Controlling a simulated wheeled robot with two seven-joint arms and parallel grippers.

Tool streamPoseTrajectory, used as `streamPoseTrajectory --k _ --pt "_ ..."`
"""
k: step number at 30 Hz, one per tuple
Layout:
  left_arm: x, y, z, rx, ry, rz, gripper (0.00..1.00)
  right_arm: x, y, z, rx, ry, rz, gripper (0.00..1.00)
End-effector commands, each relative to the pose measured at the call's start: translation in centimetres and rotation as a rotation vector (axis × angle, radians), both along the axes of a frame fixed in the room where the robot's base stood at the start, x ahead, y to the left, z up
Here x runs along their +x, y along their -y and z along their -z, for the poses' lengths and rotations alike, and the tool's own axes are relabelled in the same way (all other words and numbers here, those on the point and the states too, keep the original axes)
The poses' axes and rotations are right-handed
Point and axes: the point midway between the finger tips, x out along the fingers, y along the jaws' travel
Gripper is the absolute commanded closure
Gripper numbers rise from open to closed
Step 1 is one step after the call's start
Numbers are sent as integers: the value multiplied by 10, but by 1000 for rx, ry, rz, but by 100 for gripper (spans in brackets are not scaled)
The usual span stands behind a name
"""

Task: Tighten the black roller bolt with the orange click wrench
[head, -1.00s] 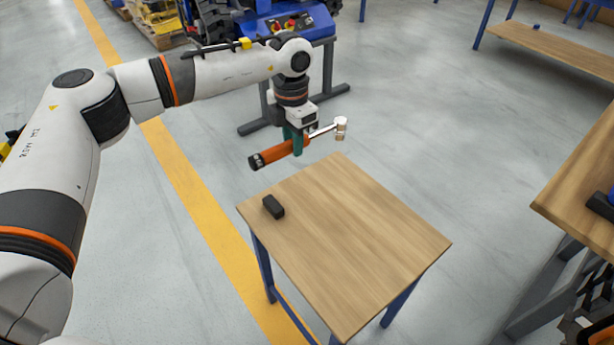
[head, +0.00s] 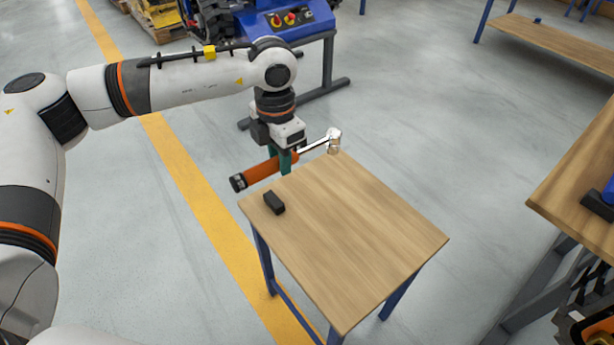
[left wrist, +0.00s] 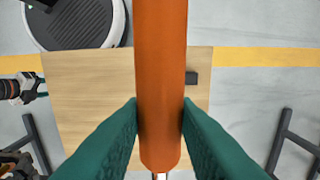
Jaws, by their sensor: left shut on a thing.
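My left gripper (head: 285,163), with green fingers, is shut around the orange handle of the click wrench (head: 258,175). The wrench is held about level above the far left edge of the small wooden table. Its dark grip end points left and its silver shaft and head point right. In the left wrist view the orange handle (left wrist: 161,80) runs upright between the green fingers (left wrist: 160,125). I cannot make out the black roller bolt in any view. What looks like my right gripper (left wrist: 38,93) shows small at the left edge of the wrist view; its opening is unclear.
A black block (head: 274,203) lies near the left edge of the small wooden table (head: 350,240), which is otherwise bare. A wooden bench (head: 580,170) is at the right. Open floor lies between.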

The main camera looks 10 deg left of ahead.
Motion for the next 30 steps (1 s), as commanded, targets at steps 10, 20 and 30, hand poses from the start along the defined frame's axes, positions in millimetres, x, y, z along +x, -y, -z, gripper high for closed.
streamPoseTrajectory --k 10,20,30 --pt "-69 0 1 -2 2 3 100 1 2 -31 0 16 4 45" --pt "-114 0 0 -2 2 0 100 0 2 -60 0 32 6 45" --pt "-114 0 -1 -2 2 -1 100 0 2 -60 0 32 7 45"
